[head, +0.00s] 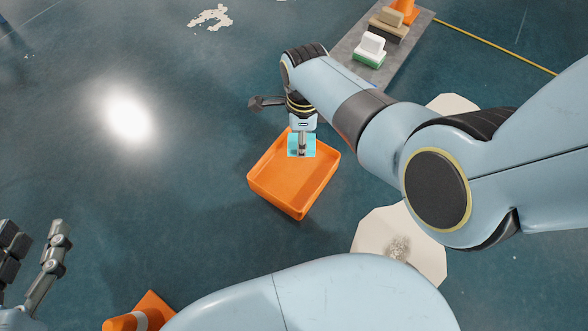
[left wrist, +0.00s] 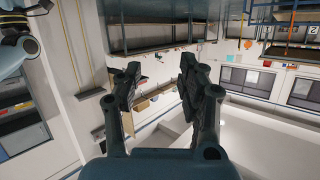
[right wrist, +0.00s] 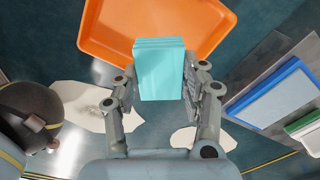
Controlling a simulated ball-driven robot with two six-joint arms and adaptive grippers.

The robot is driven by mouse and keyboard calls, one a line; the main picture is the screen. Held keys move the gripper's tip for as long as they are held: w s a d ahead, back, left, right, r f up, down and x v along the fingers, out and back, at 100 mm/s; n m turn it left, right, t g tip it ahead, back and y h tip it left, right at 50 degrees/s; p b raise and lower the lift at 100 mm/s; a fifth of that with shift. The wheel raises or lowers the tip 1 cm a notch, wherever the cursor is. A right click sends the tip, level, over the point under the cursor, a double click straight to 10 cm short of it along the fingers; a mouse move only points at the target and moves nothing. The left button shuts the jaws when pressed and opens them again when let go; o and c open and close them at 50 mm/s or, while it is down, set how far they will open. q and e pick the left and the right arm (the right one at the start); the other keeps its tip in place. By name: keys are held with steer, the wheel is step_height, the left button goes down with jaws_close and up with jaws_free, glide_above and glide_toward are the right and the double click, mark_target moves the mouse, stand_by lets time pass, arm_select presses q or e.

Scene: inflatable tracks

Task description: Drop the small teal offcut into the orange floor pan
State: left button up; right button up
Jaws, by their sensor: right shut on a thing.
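The small teal offcut (head: 293,148) is between the fingers of my right gripper (head: 303,145). In the right wrist view the offcut (right wrist: 159,72) is a flat turquoise block with layered edges, and the fingers press on its two sides. The orange floor pan (head: 280,190) lies on the floor, and the offcut overlaps its far part in the head view. The pan also shows behind the offcut in the right wrist view (right wrist: 105,30). The height of the offcut above the pan is hard to tell. My left gripper (head: 34,245) is open and empty at the lower left.
A grey strip (head: 350,50) at the top holds a white-and-green block (head: 370,50), a brown block (head: 388,25) and an orange cone (head: 405,9). Another cone (head: 140,312) lies at the bottom left. Pale patches (head: 375,235) mark the floor. The floor left of the pan is clear.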

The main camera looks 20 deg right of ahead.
steer(key=shift+f+b, duration=0.65)
steer(key=shift+f, duration=0.2)
arm_select(q)
steer(key=w+r+t+h, duration=0.1)
steer(key=w+r+t, duration=0.3)
steer(key=r, duration=0.4)
steer(key=shift+w+d+r+m, duration=0.35)
steer(key=shift+d+m, duration=0.05)
arm_select(e)
steer(key=o, duration=1.1)
steer(key=shift+c, duration=0.2)
